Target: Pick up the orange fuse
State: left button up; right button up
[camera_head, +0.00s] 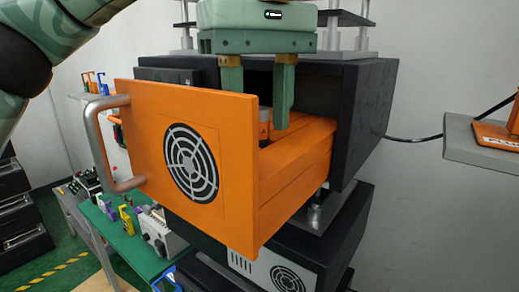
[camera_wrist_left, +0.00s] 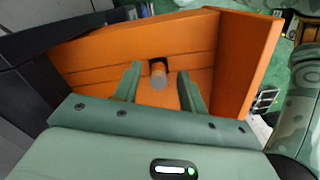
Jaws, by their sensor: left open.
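An orange drawer (camera_head: 205,165) with a metal handle and a round fan grille is pulled out of a black cabinet (camera_head: 365,110). In the left wrist view I look down into the drawer (camera_wrist_left: 100,65). A short cylinder with a grey end, which looks like the orange fuse (camera_wrist_left: 158,76), stands inside it. In the head view only part of the fuse (camera_head: 264,125) shows above the drawer front. My left gripper (camera_head: 258,108) points down into the drawer. Its fingers (camera_wrist_left: 160,72) are open, one on each side of the fuse, with gaps visible. My right gripper is not in view.
The drawer front and side walls (camera_head: 300,155) stand close around my left fingers. The black cabinet is right behind them. A grey shelf (camera_head: 460,140) with an orange fixture is at the right. A green table (camera_head: 125,240) with small items stands lower left.

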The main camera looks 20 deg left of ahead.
pick_arm(q)
jog(key=shift+w+d+f, duration=0.1)
jog(key=shift+w+f, duration=0.1)
jog(key=shift+w, duration=0.05)
jog(key=shift+s+r, duration=0.1)
jog(key=shift+s, duration=0.15)
grip_shut()
jog(key=shift+w, duration=0.1)
